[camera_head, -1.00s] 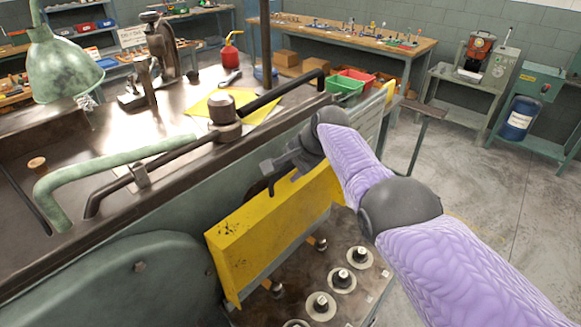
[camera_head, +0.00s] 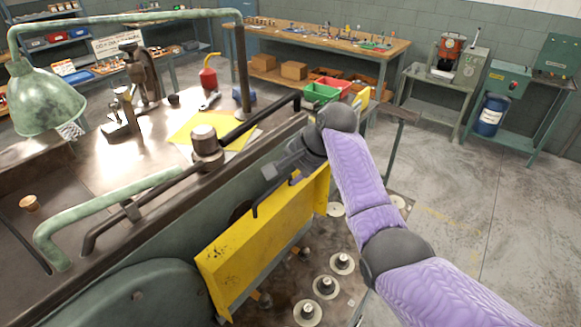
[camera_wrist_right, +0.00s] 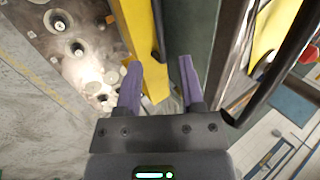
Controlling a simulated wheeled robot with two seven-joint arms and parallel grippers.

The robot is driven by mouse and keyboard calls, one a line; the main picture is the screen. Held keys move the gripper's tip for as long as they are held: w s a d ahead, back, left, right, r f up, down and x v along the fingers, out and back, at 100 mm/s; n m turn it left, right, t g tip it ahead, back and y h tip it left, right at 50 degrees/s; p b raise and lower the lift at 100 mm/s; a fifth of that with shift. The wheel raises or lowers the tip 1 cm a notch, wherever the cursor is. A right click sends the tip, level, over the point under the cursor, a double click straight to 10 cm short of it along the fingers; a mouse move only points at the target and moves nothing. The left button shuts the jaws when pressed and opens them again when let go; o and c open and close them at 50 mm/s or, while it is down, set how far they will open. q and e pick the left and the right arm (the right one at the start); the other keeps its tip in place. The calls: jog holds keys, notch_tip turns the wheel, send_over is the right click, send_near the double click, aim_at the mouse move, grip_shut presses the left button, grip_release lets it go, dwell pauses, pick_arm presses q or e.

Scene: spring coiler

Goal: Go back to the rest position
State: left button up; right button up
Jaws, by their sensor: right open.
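My right gripper (camera_head: 270,183) is at the yellow guard panel (camera_head: 262,232) of the spring coiler, near its upper edge. In the right wrist view the two purple fingers of the right gripper (camera_wrist_right: 160,82) are apart with nothing held between them. The yellow panel also shows there beyond and between the fingers (camera_wrist_right: 137,30). In the head view the fingers are small and partly hidden by the dark wrist. My left gripper is not in the head view.
A dark bent bar (camera_head: 262,112) and a green pipe (camera_head: 110,200) run along the machine top. Several round knobs (camera_head: 325,286) sit below the panel. A green lamp (camera_head: 45,100) hangs at the left. Open floor (camera_head: 470,220) lies to the right.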

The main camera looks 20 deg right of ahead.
jog(key=s+f+n+h, duration=0.1)
jog(key=s+f+n, duration=0.2)
jog(key=s+f, duration=0.5)
jog(key=s+f+n+g+h, duration=0.3)
jog(key=s+n, duration=0.7)
jog(key=s, duration=1.5)
notch_tip(320, 180, down, 34)
jog(key=s+b, duration=0.2)
jog(key=b, duration=1.2)
jog(key=s+d+f+b, duration=0.1)
jog(key=s+f+b, duration=0.4)
jog(key=f, duration=0.5)
jog(key=s+d+f+g+b, duration=0.1)
jog(key=s+f+b, duration=0.4)
jog(key=s+f, duration=0.4)
notch_tip(320, 180, down, 2)
jog(key=shift+d+f+g, duration=0.1)
jog(key=shift+d+g, duration=0.2)
jog(key=shift+d, duration=0.05)
